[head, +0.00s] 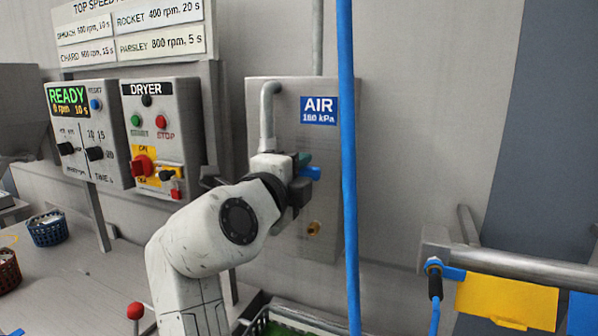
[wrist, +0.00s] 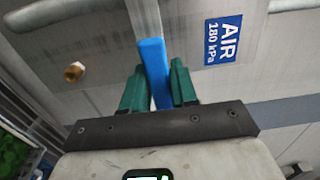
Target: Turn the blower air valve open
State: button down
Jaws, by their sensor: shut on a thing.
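The blower air valve's blue lever (head: 310,173) is on the grey panel (head: 285,100) under the AIR sign, and it points to the right in the head view. My gripper (head: 302,171) is at the lever. In the wrist view, the blue lever (wrist: 154,72) lies between the green fingers of my gripper (wrist: 158,85), which are shut on it. The valve body is mostly hidden behind my gripper in the head view. A brass fitting (head: 314,228) is lower on the panel; it also shows in the wrist view (wrist: 74,72).
A blue hose (head: 347,130) hangs just right of my gripper. A grey pipe (head: 268,115) comes down above the valve. The dryer control box (head: 165,130) is to the left. A metal rail (head: 520,265) with a yellow cloth (head: 507,300) is at the right.

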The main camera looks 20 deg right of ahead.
notch_tip(320, 180, up, 3)
jog(key=n, duration=0.4)
jog(key=shift+w+a+f, duration=0.1)
jog(key=shift+w, duration=0.05)
jog(key=n, duration=0.1)
jog(key=r+n, duration=0.1)
jog(key=w+a+r+n, duration=0.1)
jog(key=shift+r+n, duration=0.2)
jog(key=shift+n, duration=0.1)
jog(key=r+n, duration=0.1)
jog(key=w+a+n+p, duration=0.1)
jog(key=n, duration=0.1)
jog(key=shift+w+a+r, duration=0.1)
jog(key=shift+r, duration=0.25)
jog(key=shift+w+a+r+n+p, duration=0.2)
jog(key=shift+w+a+n+p, duration=0.15)
jog(key=shift+n, duration=0.55)
jog(key=shift+w+a+r+n+p, duration=0.2)
jog(key=shift+w+a+n+p, duration=0.15)
jog(key=shift+n, duration=0.55)
jog(key=c, duration=1)
grip_release()
jog(key=shift+o, duration=0.2)
